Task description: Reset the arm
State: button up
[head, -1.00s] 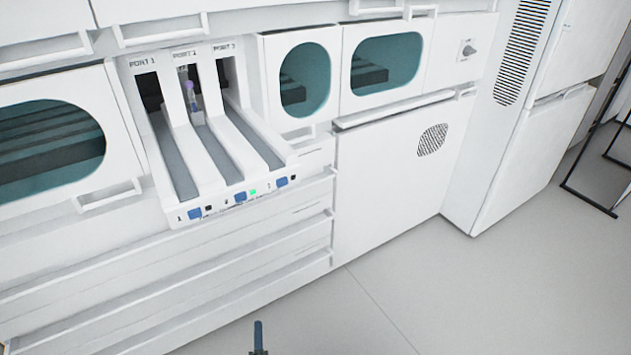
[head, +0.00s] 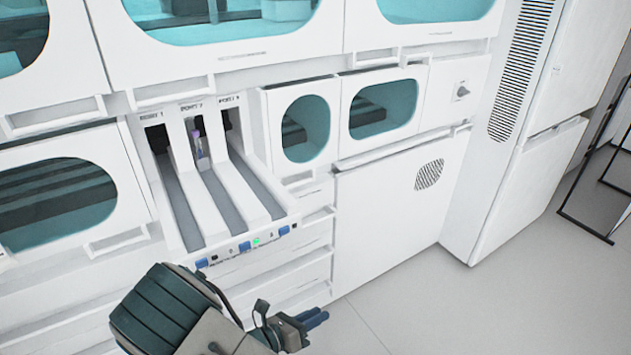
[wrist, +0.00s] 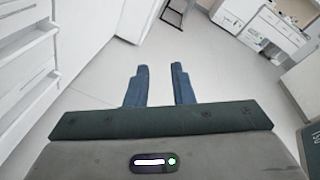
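My gripper (head: 316,318) is at the bottom middle of the head view, in front of the machine and below the tube track. In the wrist view its two blue fingers (wrist: 160,85) stand apart with only bare floor between them, so it is open and empty. The tube track (head: 213,207) has three sloping lanes marked as ports. A tube with a purple cap (head: 200,147) stands upright at the back of the middle lane, away from my gripper. A green light (head: 256,241) glows on the track's front edge.
White cabinets with teal windows (head: 289,122) surround the track. The grey floor (head: 450,310) at the right is clear. A black frame (head: 590,190) stands at the far right.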

jog(key=s+d+r+m+g+y+p, duration=0.2)
jog(key=s+d+r+m+y+p, duration=0.2)
jog(key=r+m, duration=0.6)
jog(key=s+d+r+m+g+y+p, duration=0.2)
jog(key=s+d+r+m+y+p, duration=0.2)
jog(key=r+m, duration=0.7)
jog(key=s+d+r+m+g+y+p, duration=0.2)
jog(key=s+d+r+m+y+p, duration=0.3)
jog(key=r, duration=1.5)
jog(key=d+m+p, duration=0.2)
jog(key=m+p, duration=0.1)
jog(key=m, duration=0.2)
jog(key=shift+r+m+g, duration=0.3)
jog(key=shift+r, duration=0.1)
